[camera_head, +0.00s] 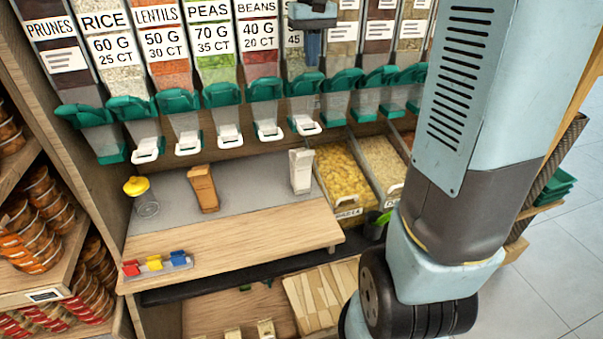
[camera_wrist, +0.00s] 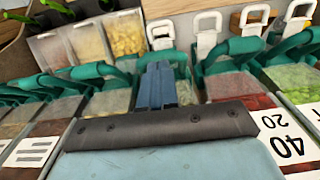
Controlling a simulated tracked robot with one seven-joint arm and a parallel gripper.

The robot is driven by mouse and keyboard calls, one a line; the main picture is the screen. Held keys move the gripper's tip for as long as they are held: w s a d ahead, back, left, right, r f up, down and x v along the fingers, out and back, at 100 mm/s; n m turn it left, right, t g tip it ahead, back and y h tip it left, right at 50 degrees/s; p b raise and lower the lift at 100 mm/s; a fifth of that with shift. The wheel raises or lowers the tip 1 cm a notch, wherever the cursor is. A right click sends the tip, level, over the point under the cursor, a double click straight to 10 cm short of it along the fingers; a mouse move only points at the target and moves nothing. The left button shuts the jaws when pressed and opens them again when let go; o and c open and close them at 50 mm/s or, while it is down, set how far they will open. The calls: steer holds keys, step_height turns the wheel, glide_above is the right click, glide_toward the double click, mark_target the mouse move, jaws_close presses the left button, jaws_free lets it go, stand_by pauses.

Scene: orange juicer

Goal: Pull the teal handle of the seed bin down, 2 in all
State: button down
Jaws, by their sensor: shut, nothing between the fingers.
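A row of clear bins with teal handles hangs along the top in the head view. My gripper (camera_head: 312,48) points down in front of the bin right of BEANS and hides most of its label, so I cannot read whether it is the seed bin. That bin's teal handle (camera_head: 304,84) is just below the fingertips. In the wrist view my gripper (camera_wrist: 157,88) is shut and empty, in front of the same bin's teal handle (camera_wrist: 180,58). Whether the fingers touch the handle I cannot tell. The BEANS bin's teal handle (camera_wrist: 232,48) is to the right.
White chutes (camera_head: 268,130) hang under several bins. Below is a wooden shelf (camera_head: 240,235) with a brown scoop holder (camera_head: 203,188), a white one (camera_head: 301,171) and a yellow-lidded jar (camera_head: 146,197). Open bins of pasta (camera_head: 345,178) stand to the right. My arm hides the right side.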

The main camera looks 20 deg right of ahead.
steer(key=shift+f, duration=0.1)
steer(key=shift+f, duration=0.65)
steer(key=f, duration=0.2)
steer(key=s+f, duration=0.1)
steer(key=f, duration=0.2)
stand_by(0.8)
stand_by(0.5)
steer(key=shift+w+r, duration=0.15)
steer(key=shift+r, duration=0.95)
steer(key=shift+w+r, duration=0.2)
steer(key=shift+r, duration=0.85)
steer(key=shift+w+r, duration=0.15)
steer(key=shift+r, duration=0.95)
steer(key=s+r, duration=0.4)
steer(key=r, duration=0.1)
